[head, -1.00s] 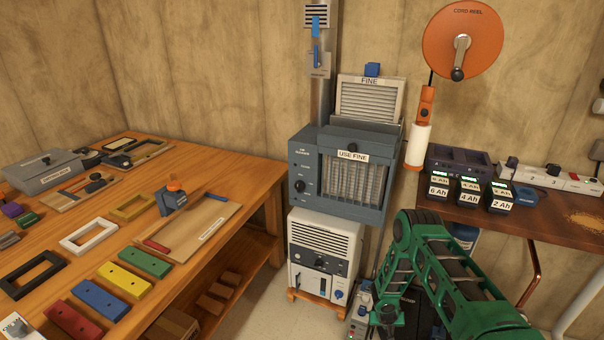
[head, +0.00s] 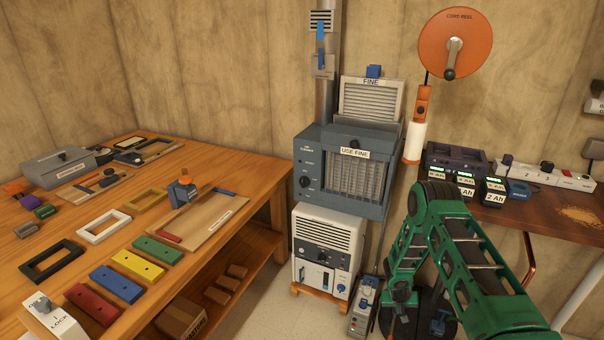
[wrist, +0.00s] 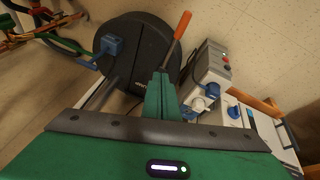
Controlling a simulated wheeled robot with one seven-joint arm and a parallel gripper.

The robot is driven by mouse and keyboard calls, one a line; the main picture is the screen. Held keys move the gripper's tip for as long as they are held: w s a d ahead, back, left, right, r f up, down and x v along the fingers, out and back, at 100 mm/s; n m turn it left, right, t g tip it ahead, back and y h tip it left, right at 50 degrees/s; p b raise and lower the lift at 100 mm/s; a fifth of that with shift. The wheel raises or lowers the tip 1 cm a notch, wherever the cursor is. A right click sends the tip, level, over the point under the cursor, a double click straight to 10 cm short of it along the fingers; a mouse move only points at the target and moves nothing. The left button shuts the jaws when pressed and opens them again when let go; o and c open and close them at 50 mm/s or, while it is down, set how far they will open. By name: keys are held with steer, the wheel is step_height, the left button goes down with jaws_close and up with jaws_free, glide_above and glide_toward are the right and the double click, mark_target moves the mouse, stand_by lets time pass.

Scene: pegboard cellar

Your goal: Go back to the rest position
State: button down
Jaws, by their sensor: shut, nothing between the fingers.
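My green arm hangs at the lower right of the head view, with its end pointing down toward the floor.
A grey power unit (wrist: 208,72) with a blue plug stands close to the fingers. The wooden workbench (head: 262,172) fills the left. A grey air cleaner (head: 312,190) stands by the wall.

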steer(key=d+r+m+g, duration=0.1)
steer(key=d+r, duration=0.2)
steer(key=r, duration=0.8)
steer(key=d+r, duration=0.3)
steer(key=r, duration=0.8)
steer(key=s+d+r, duration=0.1)
steer(key=s+r, duration=0.2)
steer(key=r, duration=0.3)
steer(key=s+d+r+m+g, duration=0.1)
steer(key=s+r, duration=0.2)
steer(key=r, duration=0.4)
steer(key=s+d+r, duration=0.1)
steer(key=s+r, duration=0.2)
steer(key=r, duration=0.3)
steer(key=s+a+r+m+y, duration=0.1)
steer(key=s+r, duration=0.5)
steer(key=s, duration=0.3)
steer(key=s+a+r+g, duration=0.1)
steer(key=s+r, duration=0.5)
steer(key=s, duration=0.3)
steer(key=s+a+r+m+y, duration=0.1)
steer(key=s+r, duration=0.4)
steer(key=s, duration=0.3)
steer(key=s+a+r+y, duration=0.1)
steer(key=s+a, duration=0.3)
steer(key=s, duration=0.6)
steer(key=shift+r, duration=0.25)
